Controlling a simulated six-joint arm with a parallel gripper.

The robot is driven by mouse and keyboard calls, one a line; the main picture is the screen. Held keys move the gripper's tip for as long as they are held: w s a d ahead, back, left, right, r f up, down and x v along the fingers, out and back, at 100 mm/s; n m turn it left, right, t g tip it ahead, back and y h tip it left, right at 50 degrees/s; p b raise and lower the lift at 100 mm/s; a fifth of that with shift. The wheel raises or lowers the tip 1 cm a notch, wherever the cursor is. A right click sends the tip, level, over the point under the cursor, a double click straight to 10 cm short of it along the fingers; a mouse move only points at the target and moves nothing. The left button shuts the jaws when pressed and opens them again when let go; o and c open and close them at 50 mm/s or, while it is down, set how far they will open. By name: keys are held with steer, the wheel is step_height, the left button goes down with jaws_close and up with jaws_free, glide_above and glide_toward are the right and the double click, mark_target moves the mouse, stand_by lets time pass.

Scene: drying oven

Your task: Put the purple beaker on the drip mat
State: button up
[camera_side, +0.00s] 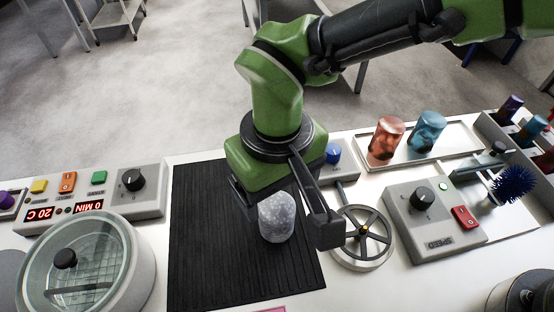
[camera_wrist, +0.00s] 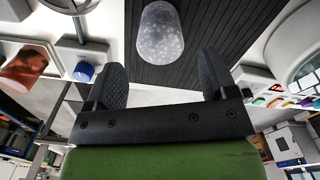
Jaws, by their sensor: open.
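A pale, speckled grey-violet beaker (camera_side: 277,217) appears to stand upright on the black ribbed drip mat (camera_side: 200,230); I take it for the purple beaker. My gripper (camera_side: 284,224) is open above the mat, with one finger on either side of the beaker in the side view. In the wrist view, the beaker (camera_wrist: 161,34) lies just beyond the open fingertips (camera_wrist: 161,68), centred between them and apart from both. The mat (camera_wrist: 225,15) shows behind it. My gripper hides part of the mat and the beaker's upper edge in the side view.
A grey handwheel (camera_side: 363,238) and a blue-knobbed unit (camera_side: 334,154) stand close right of my gripper. Red (camera_side: 386,138) and blue (camera_side: 427,132) beakers stand on a white tray (camera_side: 460,136). A speed box (camera_side: 434,222) is at right. A round glass-lidded vessel (camera_side: 88,265) and control panel (camera_side: 110,197) are left.

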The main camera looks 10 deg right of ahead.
mark_target(279, 205)
step_height(279, 205, up, 5)
steer(key=shift+r, duration=0.1)
steer(key=w+d+r+m+t+y, duration=0.2)
steer(key=d+r+m+t+y, duration=0.15)
steer(key=d+r, duration=1.35)
steer(key=s+d+f+m+t+h, duration=0.1)
steer(key=s+d+m+t, duration=0.2)
steer(key=s+d, duration=0.9)
steer(key=shift+s+d+m+t, duration=0.2)
steer(key=shift+d+m+t, duration=0.15)
steer(key=shift+d+m, duration=0.55)
